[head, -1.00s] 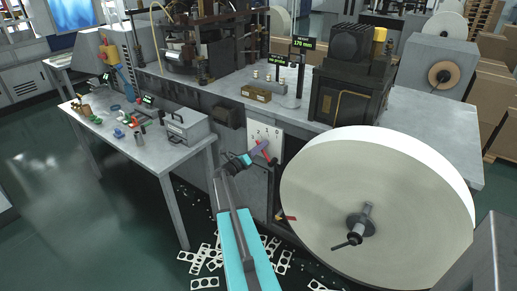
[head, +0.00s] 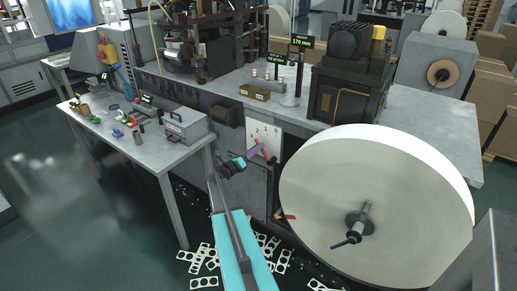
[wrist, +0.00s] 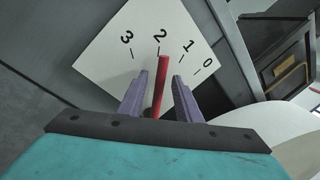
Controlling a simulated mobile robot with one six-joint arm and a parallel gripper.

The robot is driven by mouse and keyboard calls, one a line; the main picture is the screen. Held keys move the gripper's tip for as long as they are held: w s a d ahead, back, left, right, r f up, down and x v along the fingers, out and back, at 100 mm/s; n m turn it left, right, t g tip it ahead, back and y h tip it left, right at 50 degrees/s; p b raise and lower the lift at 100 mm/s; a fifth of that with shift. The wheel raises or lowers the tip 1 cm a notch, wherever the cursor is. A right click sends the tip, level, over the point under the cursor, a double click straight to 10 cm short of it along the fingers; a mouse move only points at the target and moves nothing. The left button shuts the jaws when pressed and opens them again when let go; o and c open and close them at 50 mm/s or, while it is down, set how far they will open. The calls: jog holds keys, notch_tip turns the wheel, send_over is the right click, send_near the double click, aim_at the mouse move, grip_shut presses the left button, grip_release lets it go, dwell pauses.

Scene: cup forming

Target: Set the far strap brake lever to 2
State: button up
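The far strap brake lever is a red bar (wrist: 161,86) over a white dial plate (wrist: 105,58) marked 3, 2, 1, 0. Its tip lies at the 2 mark, very slightly toward the 1 side. My gripper (wrist: 161,78) has one purple finger on each side of the lever, with a visible gap on both sides near the tips. The lever's lower end is hidden behind my gripper body. In the head view the white dial plate (head: 272,132) is on the front of the grey machine, with my gripper (head: 254,151) at the red lever (head: 264,153).
A large paper roll (head: 375,190) stands close on the right of the dial. Another red handle (head: 287,217) shows at its left edge. A grey workbench (head: 150,145) with tools is on the left. Punched scraps (head: 205,262) lie on the floor below.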

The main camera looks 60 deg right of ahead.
jog(key=b+v, duration=0.1)
jog(key=v, duration=1)
jog(key=shift+a+b, duration=0.25)
jog(key=shift+b, duration=0.05)
jog(key=shift+f, duration=0.1)
